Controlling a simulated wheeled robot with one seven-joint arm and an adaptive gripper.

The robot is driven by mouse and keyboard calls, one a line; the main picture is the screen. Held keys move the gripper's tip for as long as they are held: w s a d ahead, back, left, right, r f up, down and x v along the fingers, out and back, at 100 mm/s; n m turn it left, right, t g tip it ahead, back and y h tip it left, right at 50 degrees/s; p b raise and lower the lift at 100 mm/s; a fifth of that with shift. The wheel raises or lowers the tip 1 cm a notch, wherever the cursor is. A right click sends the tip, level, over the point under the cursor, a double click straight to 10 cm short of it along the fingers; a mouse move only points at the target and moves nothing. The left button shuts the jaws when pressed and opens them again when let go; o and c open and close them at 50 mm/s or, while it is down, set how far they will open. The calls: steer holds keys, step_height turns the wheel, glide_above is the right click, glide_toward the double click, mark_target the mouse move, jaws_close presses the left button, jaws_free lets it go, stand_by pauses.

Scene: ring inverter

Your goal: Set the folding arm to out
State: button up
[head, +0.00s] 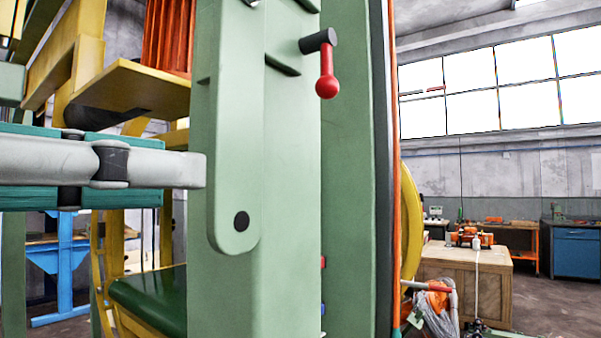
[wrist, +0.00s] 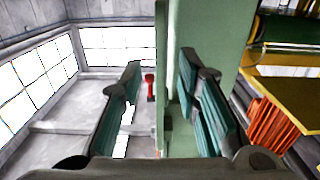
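The folding arm looks to be the long flat pale green bar (head: 235,120) that stands upright against a green post, with a round dark pivot near its rounded lower end. What looks like part of my gripper (head: 180,170) enters from the left in the head view; its grey end overlaps the bar's left edge. In the wrist view my gripper (wrist: 158,85) is open, its two teal-padded fingers wide apart. A green upright face (wrist: 177,100) shows between and behind the fingers; contact cannot be told.
A red-knobbed lever (head: 326,75) juts from the post's upper right; its red knob (wrist: 151,88) also shows between the fingers. A yellow shelf (head: 130,85) with an orange ribbed part (head: 168,35) is at upper left. A wooden crate (head: 465,280) stands at right.

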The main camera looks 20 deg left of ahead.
mark_target(211, 173)
steer(key=x, duration=0.7)
steer(key=shift+w+d, duration=0.1)
steer(key=shift+w, duration=0.15)
jaws_close()
